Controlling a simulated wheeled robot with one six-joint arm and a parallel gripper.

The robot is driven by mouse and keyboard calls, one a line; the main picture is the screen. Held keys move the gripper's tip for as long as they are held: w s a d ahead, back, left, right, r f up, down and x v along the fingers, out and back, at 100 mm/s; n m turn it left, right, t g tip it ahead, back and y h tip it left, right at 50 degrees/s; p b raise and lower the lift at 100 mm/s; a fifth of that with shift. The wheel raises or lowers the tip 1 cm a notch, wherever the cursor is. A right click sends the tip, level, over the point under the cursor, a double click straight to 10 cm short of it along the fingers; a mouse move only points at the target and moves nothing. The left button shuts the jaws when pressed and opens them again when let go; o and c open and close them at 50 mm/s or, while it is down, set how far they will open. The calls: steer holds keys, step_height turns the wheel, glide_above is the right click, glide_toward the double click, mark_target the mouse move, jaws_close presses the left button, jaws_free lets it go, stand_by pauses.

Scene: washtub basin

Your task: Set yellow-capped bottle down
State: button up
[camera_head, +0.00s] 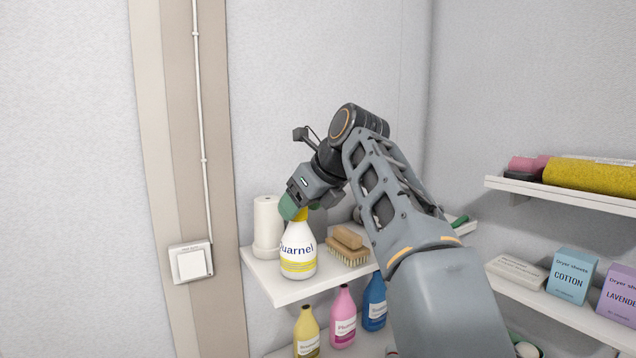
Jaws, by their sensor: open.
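The yellow-capped bottle (298,253) is white with a "Quarnel" label and a yellow band. It stands upright on the upper white shelf (279,291), near its front left corner. My gripper (293,212) is open at the bottle's top, with a green fingertip beside the yellow cap. The fingertip partly covers the cap. I cannot tell whether the fingers touch it.
A white paper roll (267,222) stands just left of and behind the bottle. A wooden brush (347,247) lies to its right. Yellow, pink and blue bottles stand on the shelf below. Shelves with boxes (571,276) are at the right.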

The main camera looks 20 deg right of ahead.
steer(key=v, duration=1)
steer(key=shift+s+r, duration=0.15)
steer(key=shift+s, duration=0.1)
steer(key=s+a+f+n+h, duration=0.1)
steer(key=s+f+n, duration=0.3)
steer(key=f+n, duration=0.6)
steer(key=s+a+f+n+g+h, duration=0.1)
steer(key=s+f+n, duration=0.3)
steer(key=f+n, duration=0.6)
steer(key=s+a+f+n+h, duration=0.1)
steer(key=s+f+n, duration=0.3)
steer(key=f+n, duration=0.6)
steer(key=shift+f+g+h, duration=0.3)
steer(key=shift+f+h, duration=0.3)
steer(key=shift+f, duration=3.35)
steer(key=shift+s+a+f, duration=0.15)
